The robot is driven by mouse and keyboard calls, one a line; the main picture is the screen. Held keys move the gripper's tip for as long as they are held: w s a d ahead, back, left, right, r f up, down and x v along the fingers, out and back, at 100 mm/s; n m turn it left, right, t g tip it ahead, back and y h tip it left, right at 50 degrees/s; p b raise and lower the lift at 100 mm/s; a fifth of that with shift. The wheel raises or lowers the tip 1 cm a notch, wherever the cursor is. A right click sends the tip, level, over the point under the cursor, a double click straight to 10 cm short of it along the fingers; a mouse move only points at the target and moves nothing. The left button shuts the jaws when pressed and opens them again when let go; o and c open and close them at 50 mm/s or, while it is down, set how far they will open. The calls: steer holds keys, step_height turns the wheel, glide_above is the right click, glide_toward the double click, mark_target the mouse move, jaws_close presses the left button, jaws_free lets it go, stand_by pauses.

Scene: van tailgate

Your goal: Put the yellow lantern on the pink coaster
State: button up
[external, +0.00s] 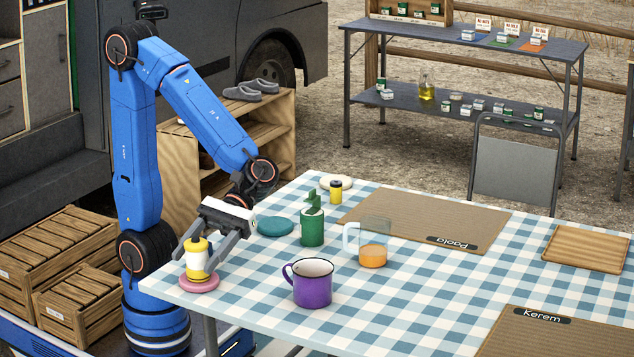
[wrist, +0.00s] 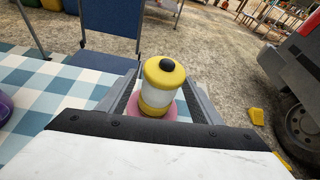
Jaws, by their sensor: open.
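The yellow lantern (external: 197,259), with a white middle and a dark knob on top, stands upright on the pink coaster (external: 200,284) at the table's near left corner. In the wrist view the lantern (wrist: 162,88) is between my fingers, and the pink coaster (wrist: 172,109) shows below and behind it. My gripper (external: 198,251) is open around the lantern, with one finger on each side. In the wrist view my gripper (wrist: 163,103) shows gaps between the fingers and the lantern. The lantern's base is partly hidden in the wrist view.
A smaller yellow-and-black item (external: 336,191) stands near a pale coaster farther back. The table edge is close to the pink coaster.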

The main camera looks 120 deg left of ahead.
steer(key=v, duration=0.7)
steer(key=shift+a, duration=0.35)
steer(key=shift+r, duration=0.15)
